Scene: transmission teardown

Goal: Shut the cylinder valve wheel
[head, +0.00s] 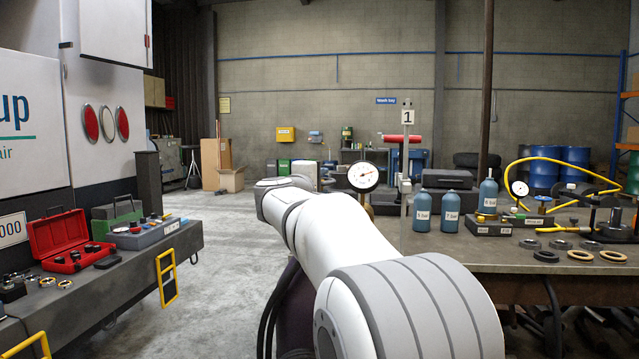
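Three blue gas cylinders with small white labels stand upright on the right bench: a left one (422,212), a middle one (451,212) and a taller right one (488,195). Their tops are small, and I cannot make out a wheel on them. A small blue handwheel (543,198) shows farther right, above dark fittings; I cannot tell whether it is the cylinder valve wheel or whether it is open or shut. My gripper is not in view; my white arm reaches forward and left of the bench, apart from the cylinders.
The right bench (435,243) also holds a small gauge (519,189), a yellow hose (560,160) and several loose rings (581,255). A large dial gauge (363,177) stands beyond my arm. A red toolbox (68,240) sits on the left ledge. The floor (225,260) between is clear.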

